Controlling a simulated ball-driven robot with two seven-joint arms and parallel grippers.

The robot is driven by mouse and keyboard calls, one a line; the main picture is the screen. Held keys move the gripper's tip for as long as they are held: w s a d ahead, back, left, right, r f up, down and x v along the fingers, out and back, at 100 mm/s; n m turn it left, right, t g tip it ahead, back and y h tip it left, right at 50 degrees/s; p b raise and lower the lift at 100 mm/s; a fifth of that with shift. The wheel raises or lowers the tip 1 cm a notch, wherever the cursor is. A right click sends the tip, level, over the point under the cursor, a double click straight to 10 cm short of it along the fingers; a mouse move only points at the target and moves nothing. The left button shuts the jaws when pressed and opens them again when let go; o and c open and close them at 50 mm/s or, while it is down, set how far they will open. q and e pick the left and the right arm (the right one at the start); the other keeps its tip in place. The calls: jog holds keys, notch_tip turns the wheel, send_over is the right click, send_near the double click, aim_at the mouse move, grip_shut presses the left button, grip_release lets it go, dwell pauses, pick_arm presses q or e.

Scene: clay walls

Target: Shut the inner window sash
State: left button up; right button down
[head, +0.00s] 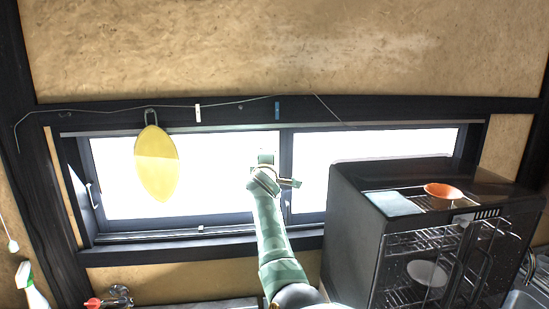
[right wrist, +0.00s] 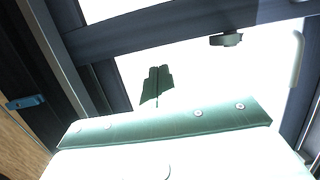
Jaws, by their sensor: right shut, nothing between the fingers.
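The window (head: 200,228) is a long, low dark frame with two bright panes. The left sash (head: 190,214) has a pale handle (head: 91,196) at its left edge; the right sash (head: 286,175) has a small handle near the middle upright. I cannot tell how far either sash stands open. My right gripper (head: 266,158) is in front of the glass near the middle upright, on a green arm rising from below. In the right wrist view its dark fingers (right wrist: 157,86) are together and empty, against bright glass, with a pale handle (right wrist: 297,58) at upper right. My left gripper is not in view.
A yellow oval item (head: 157,165) hangs before the left pane. A black rack cabinet (head: 350,220), with an orange bowl (head: 443,191) on top, stands close to the right of my arm. A red-handled tap (head: 93,303) and a spray bottle (head: 32,288) are at lower left.

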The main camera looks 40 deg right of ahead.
aim_at(291, 157)
jog(key=shift+s+d+f, duration=0.1)
jog(key=shift+s+d, duration=0.3)
jog(key=shift+d, duration=0.3)
jog(key=d+p, duration=0.1)
jog(key=s+d+p, duration=0.1)
jog(key=d+p, duration=0.1)
jog(key=s+d+p, duration=0.1)
jog(key=shift+s+d+r, duration=0.15)
jog(key=shift+s+r, duration=0.05)
jog(key=shift+f, duration=0.1)
jog(key=shift+f, duration=0.1)
